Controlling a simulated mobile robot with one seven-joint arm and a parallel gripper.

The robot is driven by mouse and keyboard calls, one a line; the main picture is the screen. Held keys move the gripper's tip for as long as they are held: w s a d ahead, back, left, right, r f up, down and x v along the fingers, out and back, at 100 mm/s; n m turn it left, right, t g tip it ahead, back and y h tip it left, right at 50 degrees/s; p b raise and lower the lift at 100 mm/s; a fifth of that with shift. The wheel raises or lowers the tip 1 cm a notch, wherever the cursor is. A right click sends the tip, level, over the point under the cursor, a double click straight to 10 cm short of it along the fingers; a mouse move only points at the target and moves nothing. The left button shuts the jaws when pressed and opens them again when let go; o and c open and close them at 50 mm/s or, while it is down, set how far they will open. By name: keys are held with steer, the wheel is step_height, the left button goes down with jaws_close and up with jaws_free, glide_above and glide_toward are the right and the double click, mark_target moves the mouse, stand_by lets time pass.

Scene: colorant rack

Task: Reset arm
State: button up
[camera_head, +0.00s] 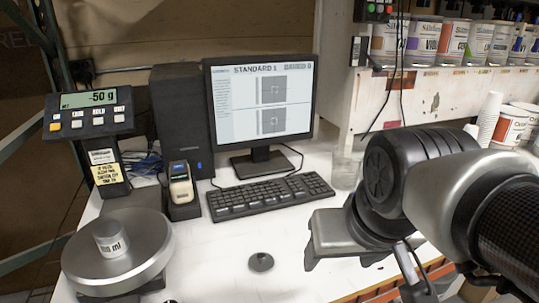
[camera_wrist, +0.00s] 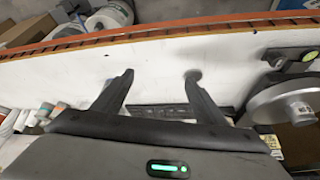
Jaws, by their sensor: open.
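My arm reaches in from the right in the head view, with my gripper (camera_head: 340,264) low over the white counter's right half. In the wrist view my gripper (camera_wrist: 158,78) shows two dark fingers spread wide apart. Nothing is between them but bare counter. A small dark round knob-like piece (camera_head: 261,262) sits on the counter to the left of my gripper. The container (camera_wrist: 300,112) also shows at the right of the wrist view.
The scale display (camera_head: 88,98) reads -50 g. A keyboard (camera_head: 270,196), monitor (camera_head: 262,105) and handheld device in its dock (camera_head: 181,184) stand behind. A clear cup (camera_head: 346,171) is close behind my arm. Paint cans (camera_head: 424,38) line the shelf. The front centre counter is mostly clear.

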steer(key=shift+s+d+f, duration=0.2)
steer(key=shift+s+d, duration=0.05)
steer(key=shift+s, duration=0.2)
steer(key=shift+r, duration=0.1)
step_height(320, 180, up, 15)
steer(key=p, duration=1.4)
steer(key=shift+f+p, duration=0.2)
steer(key=shift+p, duration=0.15)
